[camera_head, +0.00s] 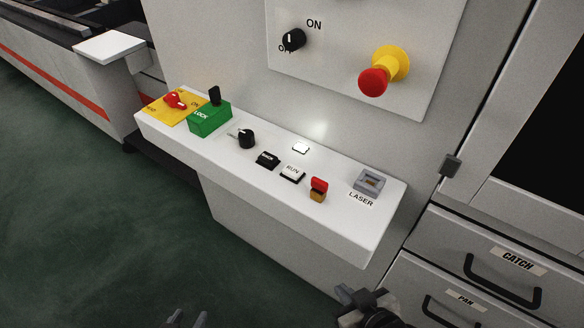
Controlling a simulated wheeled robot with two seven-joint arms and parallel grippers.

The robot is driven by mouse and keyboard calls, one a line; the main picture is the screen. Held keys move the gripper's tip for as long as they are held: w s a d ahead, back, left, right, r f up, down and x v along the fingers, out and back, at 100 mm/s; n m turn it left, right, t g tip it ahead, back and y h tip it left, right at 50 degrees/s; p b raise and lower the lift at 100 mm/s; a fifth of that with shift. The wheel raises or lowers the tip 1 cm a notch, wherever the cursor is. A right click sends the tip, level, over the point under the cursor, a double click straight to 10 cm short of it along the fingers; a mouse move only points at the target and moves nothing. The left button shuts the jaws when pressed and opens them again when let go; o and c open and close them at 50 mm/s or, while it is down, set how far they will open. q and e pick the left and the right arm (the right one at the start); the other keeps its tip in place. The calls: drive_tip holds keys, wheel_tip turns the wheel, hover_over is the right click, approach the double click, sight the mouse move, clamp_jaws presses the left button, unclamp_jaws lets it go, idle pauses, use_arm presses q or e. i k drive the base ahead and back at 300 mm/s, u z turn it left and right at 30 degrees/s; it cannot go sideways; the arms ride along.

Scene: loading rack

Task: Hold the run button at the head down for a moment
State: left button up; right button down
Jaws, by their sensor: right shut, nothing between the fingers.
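The white run button (292,173), lettered RUN, sits on the sloping top of a white control ledge (230,165). A black lettered button (267,159) is just left of it. I cannot tell from this view whether the run button is pressed. My right gripper (347,295) is at the bottom edge, below and in front of the ledge's right half. It is shut and empty, apart from the button.
The ledge also carries a red-on-yellow switch (175,100), green lock block (210,117), black knob (246,138), lit white square (300,148), red-capped switch (318,188) and grey laser switch (371,183). A red emergency stop (374,81) juts from the panel above. Drawers (500,262) stand right.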

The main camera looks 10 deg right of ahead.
sight(294, 173)
drive_tip(key=k, duration=0.5)
drive_tip(key=u, duration=1.7)
drive_tip(key=i, duration=1.35)
drive_tip(key=z, duration=2.15)
